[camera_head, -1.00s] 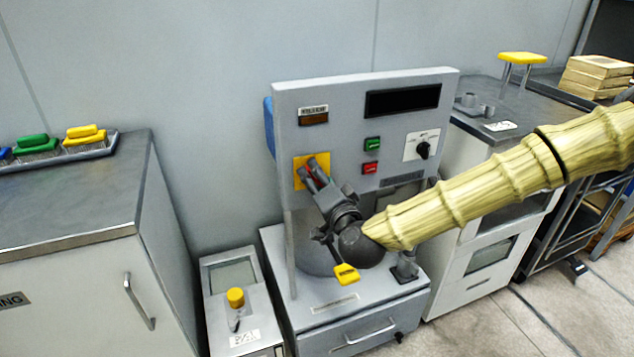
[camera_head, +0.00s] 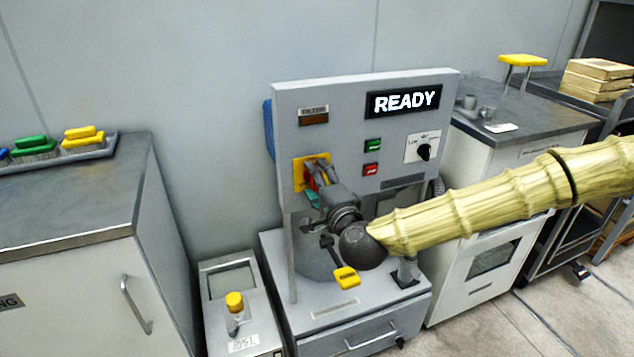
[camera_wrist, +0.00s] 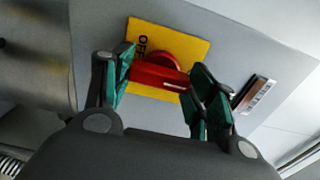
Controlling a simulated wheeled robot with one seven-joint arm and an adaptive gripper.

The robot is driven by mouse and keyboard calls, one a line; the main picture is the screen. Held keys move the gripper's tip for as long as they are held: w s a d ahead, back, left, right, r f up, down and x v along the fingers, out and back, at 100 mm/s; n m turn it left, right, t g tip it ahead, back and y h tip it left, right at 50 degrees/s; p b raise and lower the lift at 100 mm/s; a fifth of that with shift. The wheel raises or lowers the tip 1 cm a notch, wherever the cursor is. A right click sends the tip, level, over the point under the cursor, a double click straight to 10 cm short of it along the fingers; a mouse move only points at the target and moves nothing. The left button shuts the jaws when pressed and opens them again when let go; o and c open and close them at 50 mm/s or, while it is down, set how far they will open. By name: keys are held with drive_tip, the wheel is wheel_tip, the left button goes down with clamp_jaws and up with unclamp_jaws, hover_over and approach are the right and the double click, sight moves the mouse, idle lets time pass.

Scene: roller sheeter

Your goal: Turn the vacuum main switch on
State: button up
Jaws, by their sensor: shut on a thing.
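The vacuum main switch is a red rotary handle (camera_head: 311,176) on a yellow plate (camera_head: 299,181) at the left of the grey machine's upright panel. In the wrist view the red handle (camera_wrist: 158,74) lies between the green-padded fingers, and the yellow plate (camera_wrist: 146,28) shows the word "OFF". My gripper (camera_head: 319,183) is shut on the red handle, and its fingers partly hide it. The handle's exact angle is hard to tell. The panel's display (camera_head: 405,101) is lit and reads "READY".
A green button (camera_head: 373,145), a red button (camera_head: 371,170) and a black dial (camera_head: 424,151) sit right of the switch. A yellow-ended lever (camera_head: 347,278) is below my gripper. A cabinet with brushes (camera_head: 84,138) stands left.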

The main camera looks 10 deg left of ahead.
idle(0.4)
drive_tip(key=o, duration=1)
drive_tip(key=v, duration=1.2)
